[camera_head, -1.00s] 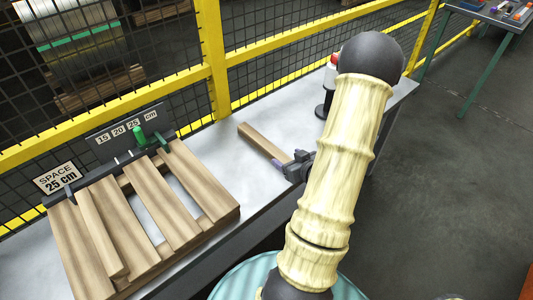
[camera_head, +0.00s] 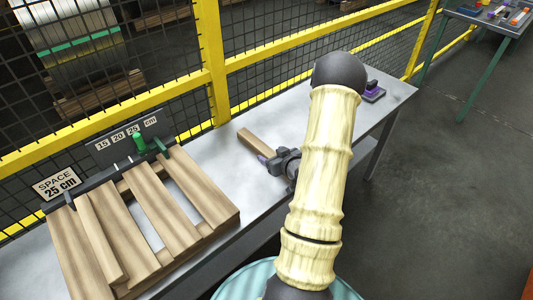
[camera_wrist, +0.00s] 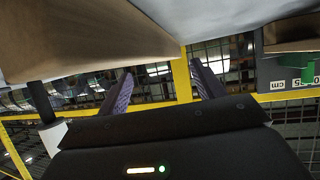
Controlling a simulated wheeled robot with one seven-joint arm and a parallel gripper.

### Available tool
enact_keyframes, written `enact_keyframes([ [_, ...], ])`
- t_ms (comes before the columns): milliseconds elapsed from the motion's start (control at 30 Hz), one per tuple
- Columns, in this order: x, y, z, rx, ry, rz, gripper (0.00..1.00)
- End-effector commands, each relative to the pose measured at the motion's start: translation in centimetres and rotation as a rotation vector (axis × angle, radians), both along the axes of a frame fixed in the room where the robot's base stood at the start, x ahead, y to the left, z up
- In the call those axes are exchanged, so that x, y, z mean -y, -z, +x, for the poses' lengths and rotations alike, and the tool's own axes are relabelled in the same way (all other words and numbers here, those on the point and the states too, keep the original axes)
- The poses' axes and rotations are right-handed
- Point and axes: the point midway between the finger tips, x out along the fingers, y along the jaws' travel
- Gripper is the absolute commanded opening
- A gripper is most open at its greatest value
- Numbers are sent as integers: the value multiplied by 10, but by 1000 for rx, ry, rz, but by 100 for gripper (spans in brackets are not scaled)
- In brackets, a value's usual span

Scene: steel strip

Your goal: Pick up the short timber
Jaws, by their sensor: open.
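The short timber (camera_head: 257,140) lies on the grey bench, right of the slatted pallet in the head view. My gripper (camera_head: 268,160) is at its near right end, and the gripper and arm hide that end. In the wrist view the timber (camera_wrist: 85,40) is large and close at upper left. The gripper's two purple-grey fingers (camera_wrist: 162,88) are spread apart there, with no timber visible between them. The left finger is close to the timber's edge; I cannot tell whether it touches.
The slatted timber pallet (camera_head: 232,214) fills the bench's left, with a dark gauge rail and green knob (camera_head: 140,139) behind it. A sign (camera_head: 57,184) reads "SPACE 25 cm". Yellow-framed mesh fencing (camera_head: 215,60) runs behind the bench. A purple-topped item (camera_head: 373,91) stands at the far right end.

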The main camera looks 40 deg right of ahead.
Motion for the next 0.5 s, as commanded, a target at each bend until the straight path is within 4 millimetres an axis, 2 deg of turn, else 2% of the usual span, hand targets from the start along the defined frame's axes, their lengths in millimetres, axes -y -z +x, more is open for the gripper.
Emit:
enact_keyframes([
  [300,10,19,36,0,1,0,67],
  [500,11,21,41,0,6,1,67],
])
